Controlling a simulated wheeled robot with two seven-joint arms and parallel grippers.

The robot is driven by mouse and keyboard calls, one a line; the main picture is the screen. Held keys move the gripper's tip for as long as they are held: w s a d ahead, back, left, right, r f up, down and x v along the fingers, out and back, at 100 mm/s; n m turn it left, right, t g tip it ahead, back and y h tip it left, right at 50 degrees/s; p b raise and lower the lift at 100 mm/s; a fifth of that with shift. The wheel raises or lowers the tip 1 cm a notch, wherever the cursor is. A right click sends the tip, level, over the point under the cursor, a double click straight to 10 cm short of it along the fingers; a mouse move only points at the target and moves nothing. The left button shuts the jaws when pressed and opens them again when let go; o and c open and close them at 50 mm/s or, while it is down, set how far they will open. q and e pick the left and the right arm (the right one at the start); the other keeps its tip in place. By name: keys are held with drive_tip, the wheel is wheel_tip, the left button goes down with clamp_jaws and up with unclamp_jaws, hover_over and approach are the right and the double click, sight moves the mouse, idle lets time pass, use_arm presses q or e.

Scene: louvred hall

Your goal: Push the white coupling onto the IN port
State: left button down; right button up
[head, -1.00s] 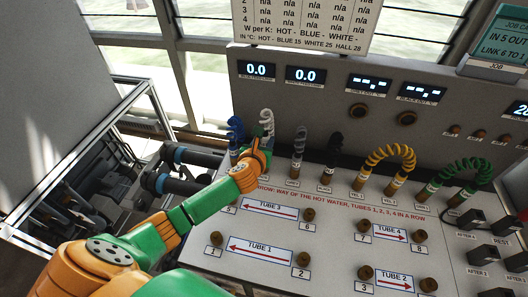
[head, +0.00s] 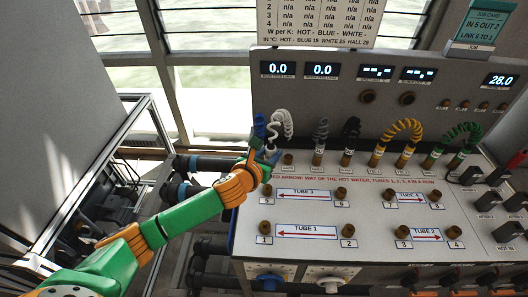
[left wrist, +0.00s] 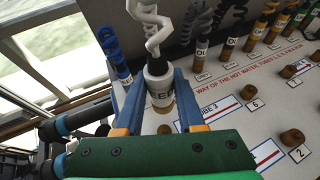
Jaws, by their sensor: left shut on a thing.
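The white coupling (left wrist: 158,84) is a pale cylinder with a dark-lettered band, below a coiled white hose. My left gripper (head: 266,155) is shut on it, a blue finger on each side in the left wrist view. In the head view the coupling (head: 271,149) is mostly hidden by the gripper, above the back left of the panel. The job card (head: 484,28) reads IN 5 OUT 2, LINK 6 TO 1. The port 5 peg (head: 267,190) shows beside my forearm, apart from the coupling. My right gripper is out of view.
The blue coupling (left wrist: 122,72) stands close left of the gripper. Grey (head: 319,150), black (head: 348,150), yellow (head: 401,130) and green (head: 458,137) hoses stand to the right. The panel's front part, with several brown pegs, is otherwise open.

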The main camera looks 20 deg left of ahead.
use_arm(q)
drive_tip(key=f+b, duration=0.6)
drive_tip(key=shift+s+a, duration=0.35)
drive_tip(key=shift+w+d+r, duration=0.1)
drive_tip(key=shift+s+f, duration=0.25)
drive_tip(key=shift+w+f+p, duration=0.15)
drive_tip(key=shift+f+p, duration=0.1)
drive_tip(key=shift+p, duration=0.05)
drive_tip(key=shift+f, duration=0.15)
drive_tip(key=shift+f+b, duration=0.9)
drive_tip(key=shift+f, duration=0.4)
